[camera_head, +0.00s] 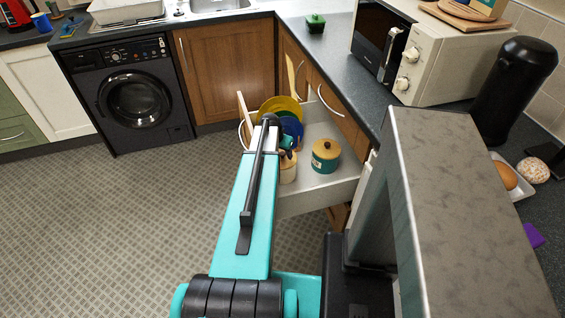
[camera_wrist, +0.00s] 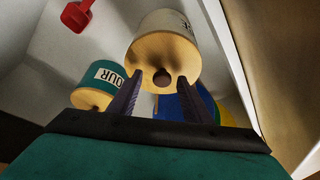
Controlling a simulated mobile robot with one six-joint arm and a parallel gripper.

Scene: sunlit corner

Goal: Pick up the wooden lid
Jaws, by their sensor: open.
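A cream canister (camera_wrist: 165,20) with a round wooden lid (camera_wrist: 148,52) and a dark round knob (camera_wrist: 162,77) is in the wrist view; its lid faces my gripper. My gripper (camera_wrist: 160,82) is open, with one finger on each side of the knob as seen there. Whether the fingers touch the lid is unclear. The cream canister also shows in the head view (camera_head: 288,172), partly hidden by my arm. A teal canister (camera_head: 325,162) with another wooden lid (camera_head: 326,149) stands to its right in the open drawer. In the wrist view its lid (camera_wrist: 90,98) is at the left.
The open drawer (camera_head: 330,193) also holds blue and yellow plates (camera_head: 281,104) behind the canisters. A red object (camera_wrist: 77,16) lies in the drawer in the wrist view. The counter (camera_head: 345,75) runs along the drawer's right side. The patterned floor (camera_head: 110,220) at left is clear.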

